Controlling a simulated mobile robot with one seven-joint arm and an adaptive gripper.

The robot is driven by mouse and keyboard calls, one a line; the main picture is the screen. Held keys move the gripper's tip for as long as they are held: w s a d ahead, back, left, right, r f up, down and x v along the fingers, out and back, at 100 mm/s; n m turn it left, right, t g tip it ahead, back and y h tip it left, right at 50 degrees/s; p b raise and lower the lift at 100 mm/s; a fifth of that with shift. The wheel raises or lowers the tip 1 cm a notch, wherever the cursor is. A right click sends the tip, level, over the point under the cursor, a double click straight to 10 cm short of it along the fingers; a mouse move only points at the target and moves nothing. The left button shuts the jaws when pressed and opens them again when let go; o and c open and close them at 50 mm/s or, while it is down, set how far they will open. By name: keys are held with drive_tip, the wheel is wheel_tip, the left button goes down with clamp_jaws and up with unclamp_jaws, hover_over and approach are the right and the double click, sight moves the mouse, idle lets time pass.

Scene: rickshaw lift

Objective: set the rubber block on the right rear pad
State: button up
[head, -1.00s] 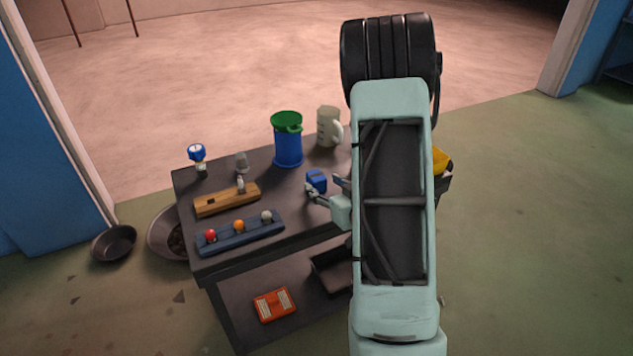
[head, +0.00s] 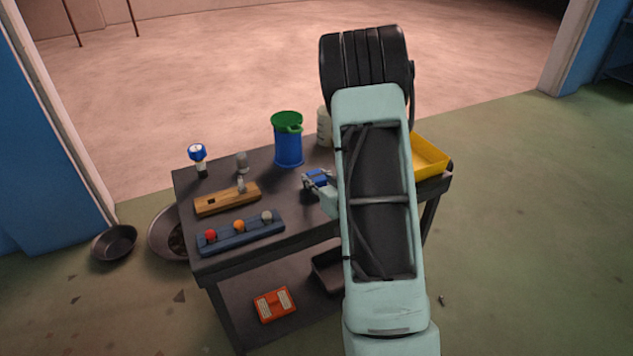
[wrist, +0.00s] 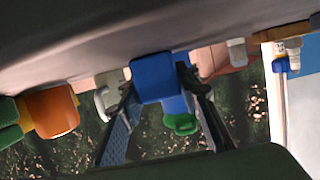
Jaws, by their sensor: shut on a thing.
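A blue block, which I take to be the rubber block (head: 317,177), is at my gripper (head: 318,184) over the middle of the dark table (head: 240,263). In the wrist view the block (wrist: 152,77) sits between the two dark fingers (wrist: 157,80), which are shut on it. The table surface fills the top of that tilted view, close to the block. I cannot tell whether the block touches the table. I cannot make out a right rear pad in either view; my arm hides part of the table's right side.
A blue bin with a green rim (head: 288,145) stands behind the block, with a pale jug (head: 324,128) partly hidden beside it. A yellow tray (head: 430,160) is at the right end. A wooden fixture (head: 225,200) and a blue bar with coloured knobs (head: 240,234) lie left.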

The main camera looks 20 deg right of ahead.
clamp_jaws()
drive_tip(key=shift+r, duration=0.1)
